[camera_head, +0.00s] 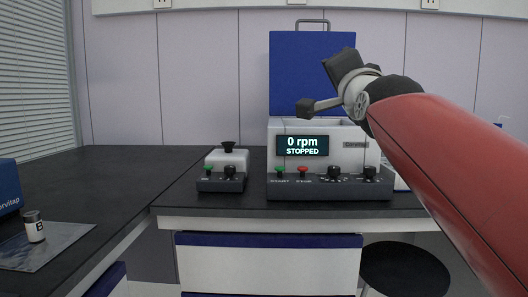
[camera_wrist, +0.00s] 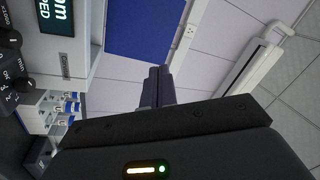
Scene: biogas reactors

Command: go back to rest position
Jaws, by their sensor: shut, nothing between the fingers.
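My gripper (camera_head: 306,107) is at the end of my red arm, in front of the centrifuge (camera_head: 345,155) and its raised blue lid (camera_head: 297,80) in the head view. In the wrist view my gripper (camera_wrist: 157,85) has its fingers together, with nothing between them. The centrifuge display (camera_head: 302,146) reads "0 rpm STOPPED". My gripper appears apart from the centrifuge.
A small device with a black knob (camera_head: 225,165) stands left of the centrifuge on the dark bench. A vial (camera_head: 34,227) stands on a sheet (camera_head: 60,245) at the left, beside a blue box (camera_head: 8,190). A black stool (camera_head: 405,268) is below the bench at right.

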